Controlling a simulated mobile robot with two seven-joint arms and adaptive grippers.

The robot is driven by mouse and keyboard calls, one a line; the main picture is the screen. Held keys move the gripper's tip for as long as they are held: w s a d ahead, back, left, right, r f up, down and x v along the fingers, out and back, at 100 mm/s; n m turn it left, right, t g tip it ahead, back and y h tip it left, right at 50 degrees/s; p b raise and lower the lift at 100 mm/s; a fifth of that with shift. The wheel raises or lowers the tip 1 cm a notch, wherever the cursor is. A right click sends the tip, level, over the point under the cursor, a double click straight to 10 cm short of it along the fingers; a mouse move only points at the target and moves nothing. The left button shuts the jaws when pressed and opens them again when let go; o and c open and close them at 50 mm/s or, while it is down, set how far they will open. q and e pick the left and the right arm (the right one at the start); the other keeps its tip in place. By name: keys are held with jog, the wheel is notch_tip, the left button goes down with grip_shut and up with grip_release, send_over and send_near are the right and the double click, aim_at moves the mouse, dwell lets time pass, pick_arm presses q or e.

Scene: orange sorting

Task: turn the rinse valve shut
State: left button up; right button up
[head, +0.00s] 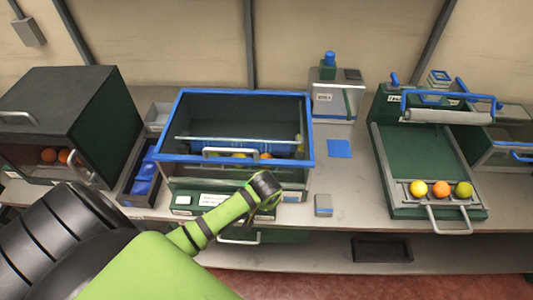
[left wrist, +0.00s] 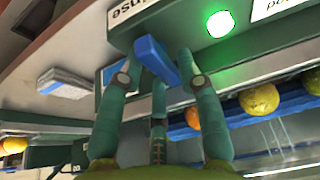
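The rinse valve's blue handle (left wrist: 155,58) sits on the green station front in the left wrist view, slanted down to the right. A partly cut-off label (left wrist: 128,12), its end reading "nse", is above it. My left gripper (left wrist: 160,58) has its fingers on either side of the handle. Whether they press on it cannot be told. In the head view my left gripper (head: 266,192) is at the front of the blue-rimmed basin (head: 312,130), and the handle is hidden there. My right gripper is not in view.
A green lamp (left wrist: 220,23) glows beside the handle. Oranges (left wrist: 258,98) lie behind the basin's clear front. A grey block (head: 323,205) rests on the counter to the right. A green tray (head: 410,150) with fruit stands further right; a dark box (head: 60,105) stands left.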

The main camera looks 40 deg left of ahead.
pick_arm(q)
jog(key=shift+d, duration=0.1)
grip_shut()
jog(key=shift+s+m+t+h, duration=0.15)
jog(key=shift+m+h, duration=0.2)
jog(key=shift+m, duration=0.7)
jog(key=shift+m+t+h, duration=0.15)
jog(key=shift+m+h, duration=0.2)
jog(key=shift+m, duration=0.7)
jog(key=shift+m+h, duration=0.7)
jog(key=shift+m, duration=0.8)
grip_release()
